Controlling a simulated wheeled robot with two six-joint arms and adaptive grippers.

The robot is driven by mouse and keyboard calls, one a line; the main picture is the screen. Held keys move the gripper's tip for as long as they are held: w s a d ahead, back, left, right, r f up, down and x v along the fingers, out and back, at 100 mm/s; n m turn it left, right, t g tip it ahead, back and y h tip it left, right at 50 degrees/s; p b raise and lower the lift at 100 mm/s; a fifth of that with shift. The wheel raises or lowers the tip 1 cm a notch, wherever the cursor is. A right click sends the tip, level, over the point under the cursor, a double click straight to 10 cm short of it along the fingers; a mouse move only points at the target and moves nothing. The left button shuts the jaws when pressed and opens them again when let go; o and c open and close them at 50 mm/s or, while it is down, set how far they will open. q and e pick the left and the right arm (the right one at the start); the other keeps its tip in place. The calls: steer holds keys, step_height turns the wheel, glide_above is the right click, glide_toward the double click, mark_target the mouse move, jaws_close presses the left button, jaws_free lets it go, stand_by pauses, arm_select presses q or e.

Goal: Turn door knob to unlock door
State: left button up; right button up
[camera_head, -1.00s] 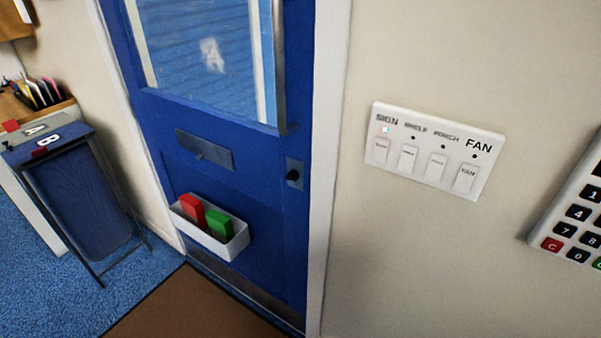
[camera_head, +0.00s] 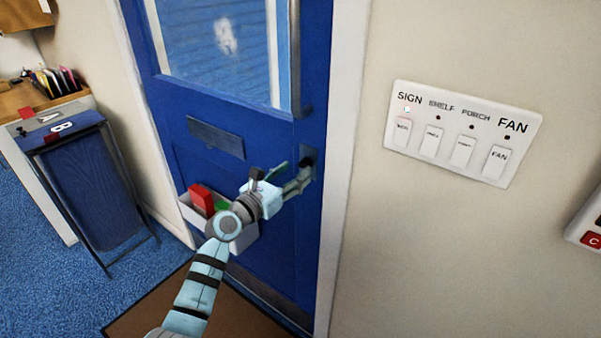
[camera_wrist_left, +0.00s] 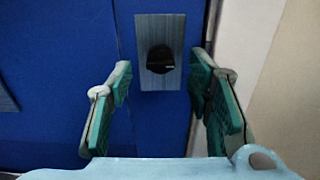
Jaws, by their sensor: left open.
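The blue door (camera_head: 180,150) stands in its white frame in the head view. Its small black knob (camera_head: 306,161) sits on a metal plate near the right edge; in the left wrist view the knob (camera_wrist_left: 160,58) and its grey plate (camera_wrist_left: 160,82) show plainly. My left gripper (camera_head: 298,176) is at the door just in front of the knob. In the left wrist view the left gripper (camera_wrist_left: 160,80) is open, its green-padded fingers on either side of the plate, with the knob between and beyond the tips. I see no contact. My right gripper is not in view.
A white door bin (camera_head: 245,240) with a red block (camera_head: 201,199) hangs below, partly behind my arm. A switch panel (camera_head: 462,134) is on the wall at right. A blue-topped stand (camera_head: 90,185) is at left. A brown mat (camera_head: 150,308) lies before the door.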

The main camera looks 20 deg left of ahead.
mark_target(304, 164)
arm_select(q)
steer(key=b+x, duration=0.1)
steer(key=x, duration=0.2)
steer(key=shift+f, duration=0.1)
steer(key=shift+w+d, duration=0.15)
steer(key=shift+w, duration=0.2)
jaws_close()
